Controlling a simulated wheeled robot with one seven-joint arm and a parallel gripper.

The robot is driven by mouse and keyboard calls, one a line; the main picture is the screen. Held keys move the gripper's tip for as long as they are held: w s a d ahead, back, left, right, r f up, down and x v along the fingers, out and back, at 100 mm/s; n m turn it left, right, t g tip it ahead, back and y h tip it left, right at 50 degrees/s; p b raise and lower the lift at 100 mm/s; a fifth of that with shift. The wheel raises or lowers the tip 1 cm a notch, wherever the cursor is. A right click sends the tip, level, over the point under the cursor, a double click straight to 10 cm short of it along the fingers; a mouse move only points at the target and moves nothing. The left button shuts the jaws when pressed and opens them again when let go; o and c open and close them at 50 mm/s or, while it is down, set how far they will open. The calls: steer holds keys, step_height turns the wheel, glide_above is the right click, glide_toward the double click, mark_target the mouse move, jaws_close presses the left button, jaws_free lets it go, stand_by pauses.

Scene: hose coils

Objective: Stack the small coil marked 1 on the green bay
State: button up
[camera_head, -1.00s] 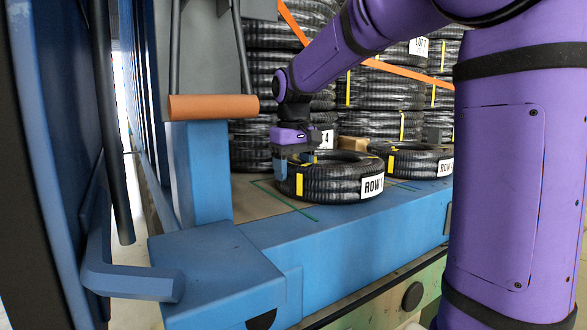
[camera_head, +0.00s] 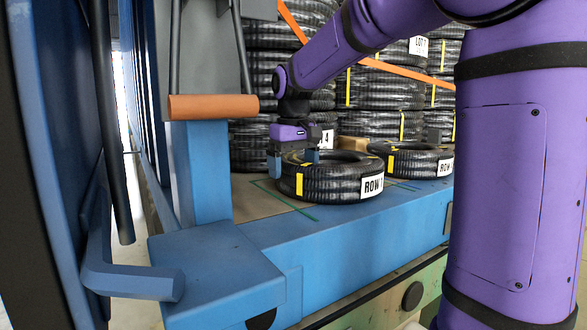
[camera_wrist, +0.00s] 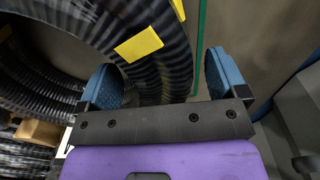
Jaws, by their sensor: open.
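A black corrugated coil (camera_head: 330,187) with yellow bands and a white label starting "ROW" lies flat on the deck. The character after "ROW" is hard to read. Thin green lines (camera_head: 287,202) on the deck mark a bay around this coil; much of the outline is hidden. My gripper (camera_head: 293,163) is open at the coil's left side, pointing down, with its blue fingers apart. In the wrist view, the coil's ring (camera_wrist: 165,60) passes between the spread fingers of my gripper (camera_wrist: 163,80), nearer the left one; a gap shows at the right finger.
A second coil (camera_head: 415,160) labelled "ROW" lies to the right, partly behind my arm. Tall stacks of wrapped coils (camera_head: 385,88) with an orange strap stand behind. A blue post (camera_head: 203,170) with an orange pad (camera_head: 213,107) stands close on the left.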

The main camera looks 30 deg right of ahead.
steer(key=shift+s+a+r, duration=0.1)
steer(key=shift+r, duration=3.1)
step_height(320, 180, up, 11)
steer(key=shift+s, duration=0.15)
steer(key=shift+a+f, duration=0.15)
steer(key=s+a+f+t, duration=0.2)
steer(key=s+a+f, duration=0.1)
steer(key=s+f, duration=0.8)
steer(key=s+a+f+t, duration=0.3)
steer(key=s+f, duration=0.8)
steer(key=s, duration=0.1)
steer(key=shift+s, duration=0.35)
